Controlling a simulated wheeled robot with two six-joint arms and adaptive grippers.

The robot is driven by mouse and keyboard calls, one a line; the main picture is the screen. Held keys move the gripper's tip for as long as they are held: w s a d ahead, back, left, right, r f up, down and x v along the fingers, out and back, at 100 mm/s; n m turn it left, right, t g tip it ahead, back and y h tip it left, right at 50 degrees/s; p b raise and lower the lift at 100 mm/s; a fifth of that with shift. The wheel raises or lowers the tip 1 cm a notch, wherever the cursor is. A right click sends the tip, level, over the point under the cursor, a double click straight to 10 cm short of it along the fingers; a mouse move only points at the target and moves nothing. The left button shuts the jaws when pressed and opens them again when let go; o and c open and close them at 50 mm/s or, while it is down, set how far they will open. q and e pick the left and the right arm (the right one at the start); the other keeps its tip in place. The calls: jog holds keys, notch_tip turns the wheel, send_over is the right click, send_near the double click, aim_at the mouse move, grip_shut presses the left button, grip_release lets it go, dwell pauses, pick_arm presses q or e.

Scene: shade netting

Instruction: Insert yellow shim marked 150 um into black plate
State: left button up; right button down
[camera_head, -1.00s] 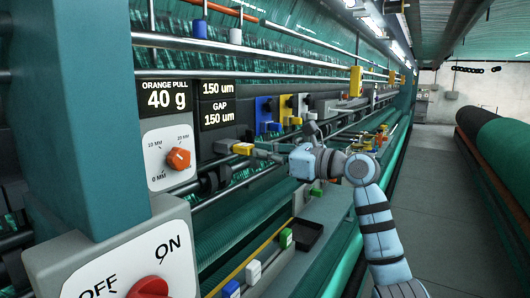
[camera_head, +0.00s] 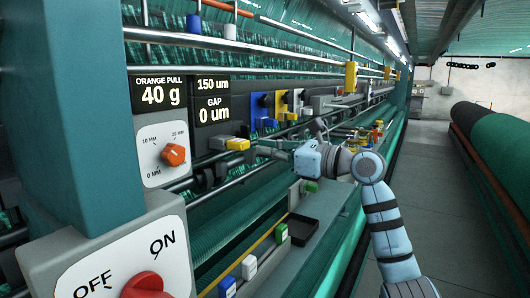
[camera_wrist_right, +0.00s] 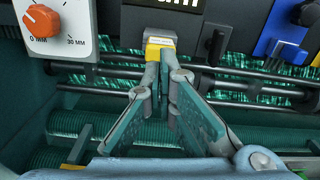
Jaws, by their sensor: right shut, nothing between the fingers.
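A small yellow block (camera_head: 238,144), which may be the shim's grip end, sits at the end of a grey piece (camera_head: 218,143) under the black readout panel (camera_head: 214,108). It also shows in the right wrist view (camera_wrist_right: 160,41); I cannot read a 150 um mark on it. The panel reads "150 um" and "GAP 0 um". My right gripper (camera_head: 260,148) is shut and empty, its tips just right of the yellow block. In the right wrist view its fingertips (camera_wrist_right: 168,58) meet at the block's near edge. A slot in a black plate cannot be made out. My left gripper is not in view.
An orange dial (camera_head: 174,154) and an ON/OFF switch (camera_head: 147,285) stand at left. Blue, yellow and white plates (camera_head: 264,108) line the machine farther back. A black tray (camera_head: 297,229) and small coloured blocks (camera_head: 250,267) lie on the lower ledge. The aisle at right is clear.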

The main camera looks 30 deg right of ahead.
jog(key=v, duration=1.1)
jog(key=shift+s+d, duration=0.15)
